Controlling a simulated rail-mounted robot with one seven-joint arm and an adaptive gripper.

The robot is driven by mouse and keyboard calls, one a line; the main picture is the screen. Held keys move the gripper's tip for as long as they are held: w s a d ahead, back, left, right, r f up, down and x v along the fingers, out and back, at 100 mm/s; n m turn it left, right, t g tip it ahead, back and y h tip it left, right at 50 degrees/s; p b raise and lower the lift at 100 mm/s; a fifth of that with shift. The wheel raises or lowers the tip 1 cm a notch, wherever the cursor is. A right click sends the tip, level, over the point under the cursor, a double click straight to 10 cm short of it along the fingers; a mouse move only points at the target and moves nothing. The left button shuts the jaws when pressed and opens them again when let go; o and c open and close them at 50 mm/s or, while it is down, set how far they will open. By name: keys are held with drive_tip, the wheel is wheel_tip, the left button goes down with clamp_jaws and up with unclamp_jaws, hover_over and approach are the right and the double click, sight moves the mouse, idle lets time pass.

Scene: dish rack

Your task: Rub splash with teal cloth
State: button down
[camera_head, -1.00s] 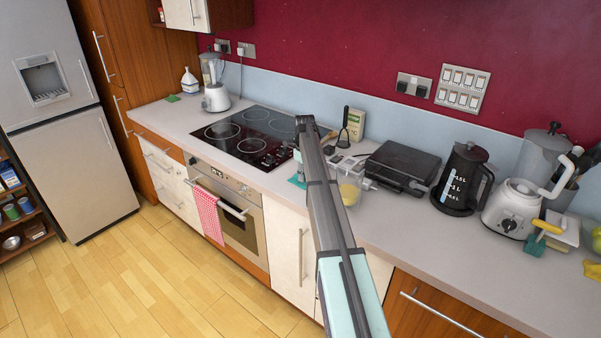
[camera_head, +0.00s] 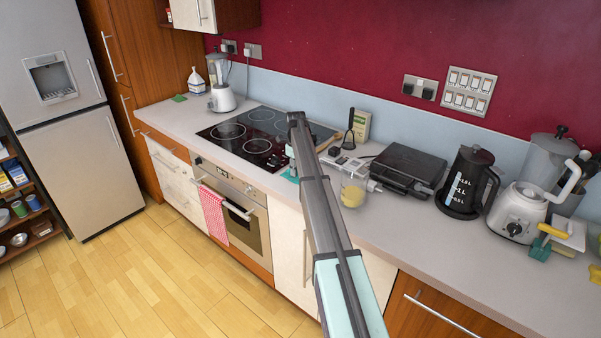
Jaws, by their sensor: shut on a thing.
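The teal cloth (camera_head: 289,176) shows as a small patch at the counter's front edge, just right of the hob. My gripper (camera_head: 290,160) is over it and shut on it, low at the counter. My forearm hides most of the gripper and much of the cloth. I cannot make out a distinct splash; part of the counter under and behind my arm is hidden.
The black hob (camera_head: 255,138) is just left of the cloth. A clear jug (camera_head: 353,190) stands close on the right, with a black grill (camera_head: 405,167) and kettle (camera_head: 467,182) beyond. A blender (camera_head: 220,90) is far left. Bare counter lies front right.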

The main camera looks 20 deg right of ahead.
wheel_tip(320, 180, up, 3)
drive_tip(key=shift+r+p, duration=0.15)
drive_tip(key=shift+p, duration=0.4)
drive_tip(key=shift+r+p, duration=0.9)
drive_tip(key=shift+r, duration=1.5)
